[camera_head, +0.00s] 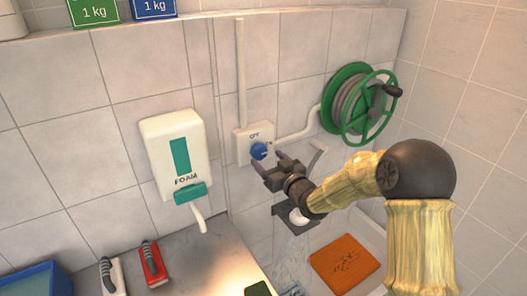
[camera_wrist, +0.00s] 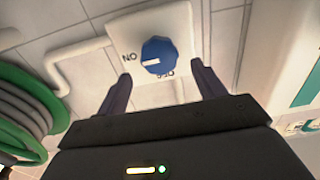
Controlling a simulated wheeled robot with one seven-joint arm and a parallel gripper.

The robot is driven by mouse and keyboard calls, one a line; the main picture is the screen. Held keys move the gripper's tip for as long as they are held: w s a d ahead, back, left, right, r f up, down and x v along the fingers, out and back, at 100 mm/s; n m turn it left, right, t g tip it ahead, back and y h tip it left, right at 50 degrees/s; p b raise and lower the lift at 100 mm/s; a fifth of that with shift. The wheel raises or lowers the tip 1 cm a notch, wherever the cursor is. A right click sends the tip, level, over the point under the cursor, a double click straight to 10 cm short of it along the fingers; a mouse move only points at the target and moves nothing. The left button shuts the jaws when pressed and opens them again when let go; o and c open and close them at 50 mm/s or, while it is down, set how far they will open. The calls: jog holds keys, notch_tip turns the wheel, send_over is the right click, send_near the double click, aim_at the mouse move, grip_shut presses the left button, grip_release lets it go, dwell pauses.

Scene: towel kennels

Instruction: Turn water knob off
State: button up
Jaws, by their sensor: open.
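The blue water knob (camera_head: 259,151) sits on a white wall box (camera_head: 243,140) between the foam dispenser and the hose reel. In the wrist view, the knob (camera_wrist: 159,55) has a white mark pointing left, toward the lettering that reads "NO" upside down. The "OFF" label is partly covered below the knob in that view. My gripper (camera_head: 272,161) is open and empty, just in front of the knob. In the wrist view, my gripper's fingers (camera_wrist: 161,78) are spread to either side below the knob, apart from it.
A green hose reel (camera_head: 345,105) is mounted right of the box, joined by a white pipe (camera_head: 298,134). A foam dispenser (camera_head: 172,145) hangs to the left. Below are red (camera_head: 152,262) and white (camera_head: 112,277) brushes, and an orange mat or towel (camera_head: 344,263) in a basin.

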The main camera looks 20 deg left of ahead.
aim_at(261, 153)
jog(key=shift+p+x, duration=0.4)
jog(key=shift+x, duration=1.5)
jog(key=c, duration=1)
jog(key=shift+o, duration=0.2)
